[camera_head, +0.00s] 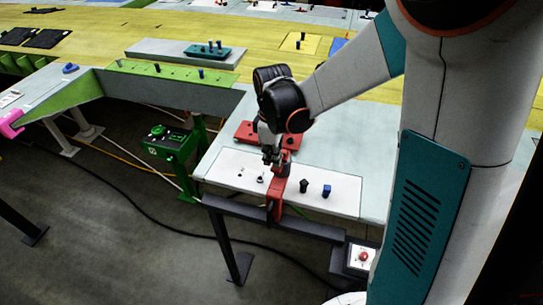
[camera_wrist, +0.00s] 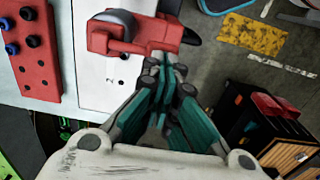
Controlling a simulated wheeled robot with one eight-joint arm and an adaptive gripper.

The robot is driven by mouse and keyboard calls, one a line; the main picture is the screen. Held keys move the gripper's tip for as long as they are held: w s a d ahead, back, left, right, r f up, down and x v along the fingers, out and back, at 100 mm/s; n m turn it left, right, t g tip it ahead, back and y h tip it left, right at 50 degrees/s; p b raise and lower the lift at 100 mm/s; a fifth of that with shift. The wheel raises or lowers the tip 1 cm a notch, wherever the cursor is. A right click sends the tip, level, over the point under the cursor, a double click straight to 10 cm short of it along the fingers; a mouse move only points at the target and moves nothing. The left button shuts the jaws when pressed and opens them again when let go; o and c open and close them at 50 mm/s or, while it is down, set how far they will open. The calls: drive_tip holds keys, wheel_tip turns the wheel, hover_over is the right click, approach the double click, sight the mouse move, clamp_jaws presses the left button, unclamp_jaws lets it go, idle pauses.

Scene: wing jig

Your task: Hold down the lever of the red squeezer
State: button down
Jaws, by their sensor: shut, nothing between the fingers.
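The red squeezer (camera_head: 278,196) is fixed at the front edge of the table, on the white plate. In the wrist view the squeezer (camera_wrist: 130,38) lies at the top, with a grey round part on it and a dark pointed tip at its right end. My gripper (camera_head: 271,158) points down right above the squeezer in the head view. In the wrist view my gripper (camera_wrist: 165,62) is shut and empty, its fingertips at the near edge of the red body. Which part is the lever, and whether the fingertips touch or press it, I cannot tell.
The white plate (camera_head: 340,189) holds a black peg (camera_head: 304,186) and a blue peg (camera_head: 326,190) right of the squeezer. A red block (camera_wrist: 37,55) with pegs lies behind. A red button box (camera_head: 362,257) is at the front right. Open floor lies in front.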

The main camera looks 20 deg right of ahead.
sight(271, 169)
drive_tip(key=shift+f, duration=0.15)
drive_tip(key=b, duration=0.1)
drive_tip(key=f+t+h+b, duration=0.1)
drive_tip(key=s+f+t+b, duration=0.1)
drive_tip(key=b, duration=0.1)
drive_tip(key=shift+a+f+h, duration=0.25)
drive_tip(key=shift+a+h, duration=0.1)
drive_tip(key=shift+h, duration=0.05)
drive_tip(key=shift+f+b, duration=0.25)
drive_tip(key=shift+b, duration=0.15)
drive_tip(key=shift+r, duration=0.15)
idle(1.5)
drive_tip(key=shift+r+p, duration=0.35)
drive_tip(key=s+p+v, duration=0.1)
drive_tip(key=p+v, duration=0.1)
drive_tip(key=v, duration=1.1)
drive_tip(key=shift+s+a, duration=0.35)
drive_tip(key=shift+f, duration=0.15)
